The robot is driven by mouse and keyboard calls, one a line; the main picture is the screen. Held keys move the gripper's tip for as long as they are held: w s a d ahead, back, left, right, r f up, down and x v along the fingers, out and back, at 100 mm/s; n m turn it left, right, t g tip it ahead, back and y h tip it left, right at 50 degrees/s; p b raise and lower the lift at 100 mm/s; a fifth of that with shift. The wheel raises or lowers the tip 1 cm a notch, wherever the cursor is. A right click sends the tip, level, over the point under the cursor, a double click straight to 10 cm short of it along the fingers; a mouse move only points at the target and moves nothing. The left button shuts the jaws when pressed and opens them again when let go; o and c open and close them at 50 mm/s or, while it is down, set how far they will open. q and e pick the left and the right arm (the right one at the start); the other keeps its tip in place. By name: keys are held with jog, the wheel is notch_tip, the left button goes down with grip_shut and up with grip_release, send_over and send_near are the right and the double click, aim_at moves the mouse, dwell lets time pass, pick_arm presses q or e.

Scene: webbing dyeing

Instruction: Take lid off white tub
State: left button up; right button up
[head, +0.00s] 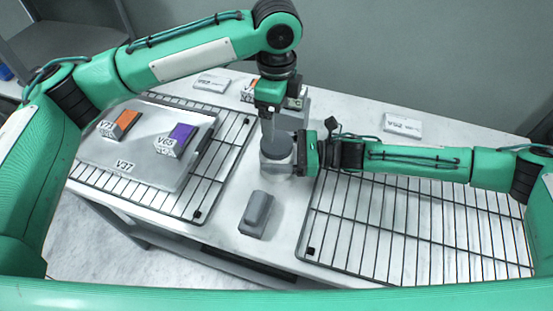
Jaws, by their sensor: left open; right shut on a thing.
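The white tub (272,168) stands on the table between the two wire racks, with a round grey lid (277,146) on top. My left gripper (268,132) points down from above, open, with its fingertips just over the lid. Whether they touch the lid cannot be told. My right gripper (303,156) comes in level from the right and is shut on the tub at its right side. Its fingers partly hide the tub there.
A grey block (257,214) lies in front of the tub. The left wire rack (228,150) bears a grey tray marked V37 (125,166) with orange and purple labelled boxes. The right wire rack (400,225) is empty. White labelled packets (403,123) lie farther back.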

aim_at(276, 142)
jog(key=c, duration=0.4)
pick_arm(q)
jog(key=m, duration=0.3)
jog(key=shift+r+m, duration=0.1)
jog(key=shift+m, duration=0.3)
jog(key=m, duration=0.4)
jog(key=shift+m, duration=0.4)
jog(key=m, duration=0.4)
jog(key=shift+r+m, duration=0.1)
jog(key=shift+m, duration=0.2)
jog(key=m, duration=0.4)
jog(key=shift+m, duration=0.3)
jog(key=shift+f, duration=3.95)
jog(key=shift+c, duration=0.2)
